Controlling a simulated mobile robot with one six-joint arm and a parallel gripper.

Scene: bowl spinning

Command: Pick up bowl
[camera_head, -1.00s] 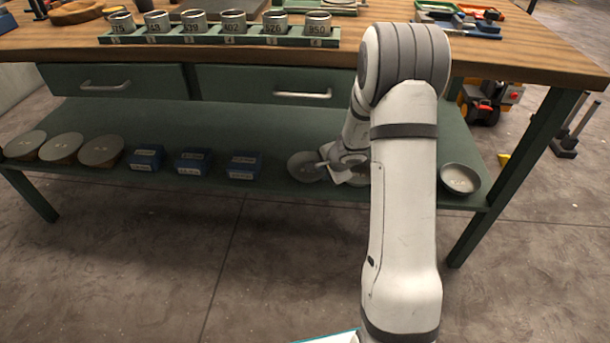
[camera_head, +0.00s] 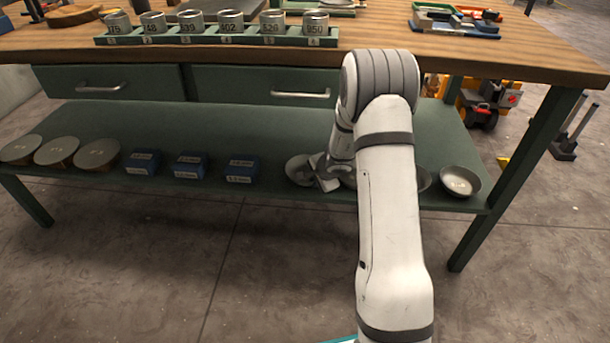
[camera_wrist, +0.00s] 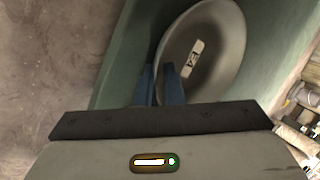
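A grey bowl (camera_head: 298,172) sits on the green lower shelf of the workbench, partly hidden by my gripper (camera_head: 325,180) at its right side. In the wrist view a grey bowl (camera_wrist: 222,60) with a small white label inside shows close up. The blue fingers of my gripper (camera_wrist: 160,72) stand close together at its left rim, with the rim seeming to run between them. I cannot tell whether they press on it. Another bowl (camera_head: 460,181) stands at the shelf's right end. One more bowl (camera_head: 424,180) is mostly hidden behind my arm.
Several blue boxes (camera_head: 190,165) and grey discs (camera_head: 97,153) line the shelf (camera_head: 270,140) to the left. The wooden bench top (camera_head: 390,45) with numbered metal cups (camera_head: 231,22) overhangs the shelf. A table leg (camera_head: 510,180) stands at the right.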

